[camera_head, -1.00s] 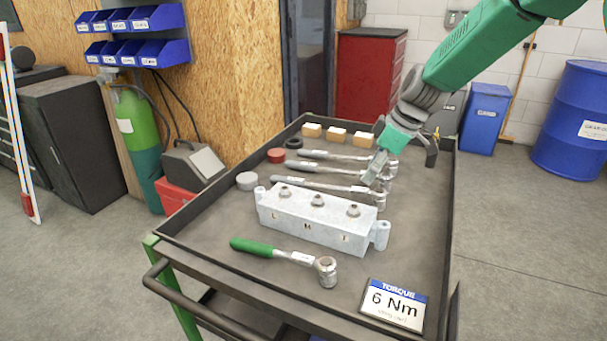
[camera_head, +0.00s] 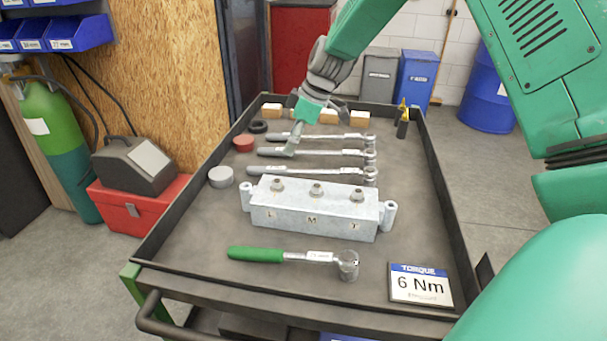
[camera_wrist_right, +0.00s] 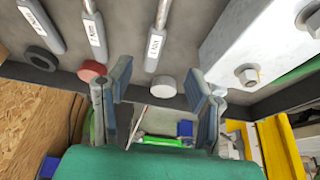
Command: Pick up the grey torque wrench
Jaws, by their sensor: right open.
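Three torque wrenches with greyish handles lie side by side on the cart behind a metal block: a rear one (camera_head: 330,137), a middle one (camera_head: 330,153) and a front one (camera_head: 300,170). I cannot tell by colour which is the grey one. The front one's handle end is near a grey disc (camera_head: 221,176); it also shows in the right wrist view (camera_wrist_right: 155,45). A green-handled wrench (camera_head: 290,255) lies before the block. My right gripper (camera_head: 289,150) is above the handles, around the middle one, and empty; its spread fingers show in the wrist view (camera_wrist_right: 157,90). My left gripper is out of view.
The metal block (camera_head: 315,215) with several bolts stands mid-cart. A red disc (camera_head: 243,143), a black ring (camera_head: 258,126) and wooden blocks (camera_head: 328,116) lie behind. A 6 Nm sign (camera_head: 420,287) stands front right. The cart has a raised rim (camera_head: 180,207).

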